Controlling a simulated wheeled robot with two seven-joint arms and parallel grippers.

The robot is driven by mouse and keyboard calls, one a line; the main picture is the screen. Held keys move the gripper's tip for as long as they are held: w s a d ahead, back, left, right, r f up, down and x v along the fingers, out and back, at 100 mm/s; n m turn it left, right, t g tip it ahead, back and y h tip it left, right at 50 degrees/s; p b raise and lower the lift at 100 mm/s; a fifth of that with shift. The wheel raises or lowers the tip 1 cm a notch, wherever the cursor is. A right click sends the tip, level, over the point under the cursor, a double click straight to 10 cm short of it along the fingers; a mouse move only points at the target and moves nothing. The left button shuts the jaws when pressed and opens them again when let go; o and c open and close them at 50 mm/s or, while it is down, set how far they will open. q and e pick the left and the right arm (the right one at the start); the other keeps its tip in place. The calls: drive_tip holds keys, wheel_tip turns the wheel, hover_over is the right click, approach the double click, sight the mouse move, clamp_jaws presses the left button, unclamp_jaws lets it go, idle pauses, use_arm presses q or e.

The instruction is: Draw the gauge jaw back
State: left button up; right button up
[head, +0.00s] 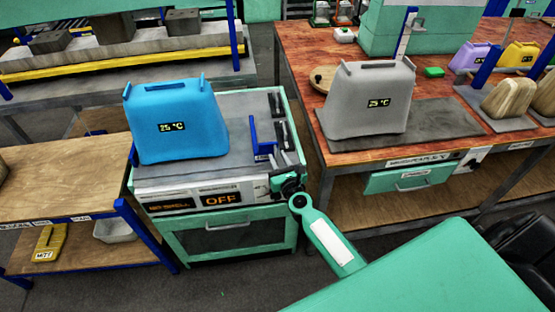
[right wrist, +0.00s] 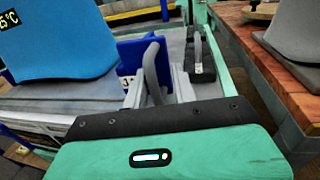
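The blue gauge jaw (head: 254,136) stands upright on the right part of the grey press top, beside the blue cover. My right gripper (head: 278,168) is at the press's front right corner, close to the jaw. In the right wrist view its grey fingers (right wrist: 158,90) look apart, one on each side of the handle. Whether they touch it is unclear. My left gripper is not in view.
The blue cover (head: 178,122) reading 25 °C stands left of the jaw on the press (head: 236,225), whose panel reads OFF. Dark handles (head: 282,134) line the press's right edge. A wooden bench (head: 300,60) with a grey cover (head: 372,98) is close on the right.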

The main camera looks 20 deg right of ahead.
drive_tip(key=shift+s+a, duration=0.1)
drive_tip(key=shift+a, duration=0.05)
drive_tip(key=s+b, duration=0.2)
drive_tip(key=s, duration=1.1)
drive_tip(key=shift+s+a, duration=0.25)
drive_tip(key=shift+a, duration=0.2)
drive_tip(key=shift+f, duration=0.1)
drive_tip(key=s+a+f+n+g+y, duration=0.1)
drive_tip(key=s+f+n+g, duration=0.25)
drive_tip(key=f+n, duration=0.55)
drive_tip(key=s+a+f+n+g+y, duration=0.15)
drive_tip(key=s+f+n, duration=0.25)
drive_tip(key=f, duration=0.9)
drive_tip(key=s+a+f+n+g+y, duration=0.1)
drive_tip(key=s+a+f+n+g, duration=0.2)
drive_tip(key=f+n, duration=0.55)
drive_tip(key=s+d+f+n+g, duration=0.1)
drive_tip(key=s+f+n+g, duration=0.2)
drive_tip(key=s+f+n, duration=0.3)
drive_tip(key=s+d+f+n+g+h, duration=0.1)
drive_tip(key=s+f+n, duration=0.5)
drive_tip(key=s, duration=0.9)
drive_tip(key=s+d+f+n+g+h, duration=0.1)
drive_tip(key=s+d+f+n+g, duration=0.2)
drive_tip(key=s+f, duration=0.6)
drive_tip(key=s+n+g, duration=0.1)
drive_tip(key=n+g, duration=0.1)
drive_tip(key=n, duration=0.1)
drive_tip(key=shift+s+f, duration=0.35)
